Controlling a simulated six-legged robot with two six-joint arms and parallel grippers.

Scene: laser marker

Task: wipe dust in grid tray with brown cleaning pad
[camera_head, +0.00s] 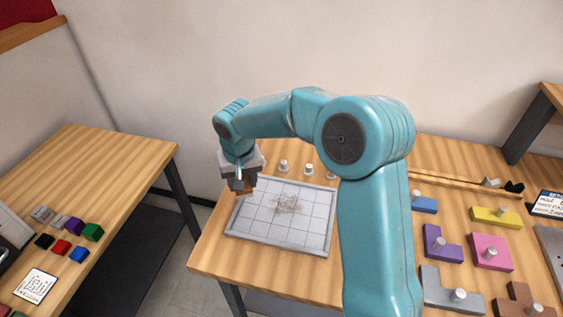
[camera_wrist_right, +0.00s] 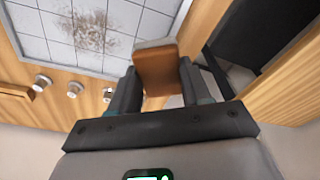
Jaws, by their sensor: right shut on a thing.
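The grid tray (camera_head: 270,236) lies on the wooden table, a white sheet with grid lines inside a grey rim. A patch of brownish-grey dust (camera_head: 287,203) lies near its middle; the dust also shows in the right wrist view (camera_wrist_right: 90,32). My right gripper (camera_head: 243,184) is at the tray's upper left corner. It is shut on the brown cleaning pad (camera_wrist_right: 157,68), which has a pale strip along its far edge. In the head view only a small brown part of the pad shows. Whether the pad touches the tray cannot be told. My left gripper is not in view.
Several white knobs (camera_head: 309,168) stand behind the tray. Coloured blocks with knobs, such as a purple one (camera_head: 441,243) and a pink one (camera_head: 490,252), lie to the right beyond my arm. A second table (camera_head: 105,160) with small cubes stands left, across a gap.

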